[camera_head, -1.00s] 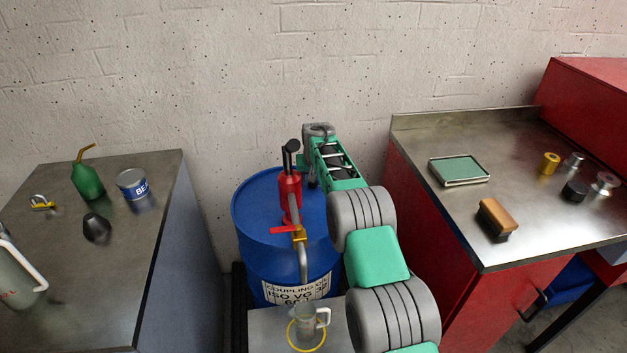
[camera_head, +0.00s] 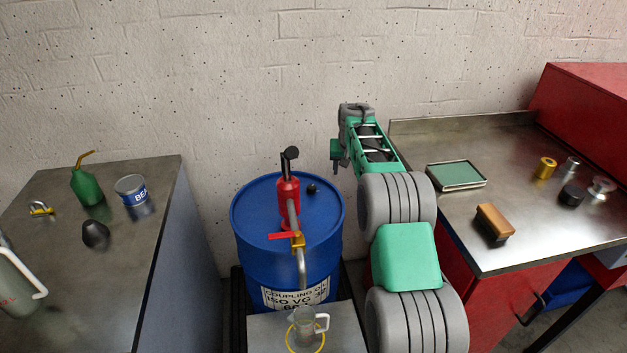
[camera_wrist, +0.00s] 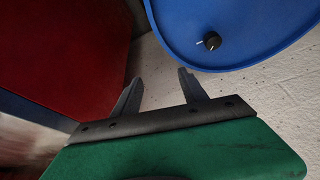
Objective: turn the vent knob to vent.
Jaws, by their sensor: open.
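The vent knob (camera_head: 311,188) is a small black knob on the blue drum's top, right of the red pump. In the wrist view the knob (camera_wrist: 212,41) shows near the drum's rim, with a light pointer mark on its left side. Which setting the mark stands at cannot be read. The blue drum (camera_head: 262,262) stands upright, with a label on its front. My gripper (camera_wrist: 160,84) is open and empty, apart from the knob and outside the drum's rim. In the head view my gripper (camera_head: 335,160) is up and to the right of the drum.
A red hand pump (camera_head: 288,200) with a spout and a red-handled valve rises from the drum. A clear jug (camera_head: 304,325) stands below the spout. A red workbench (camera_head: 455,255) is close on the right of the drum. A grey bench (camera_head: 120,255) stands left.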

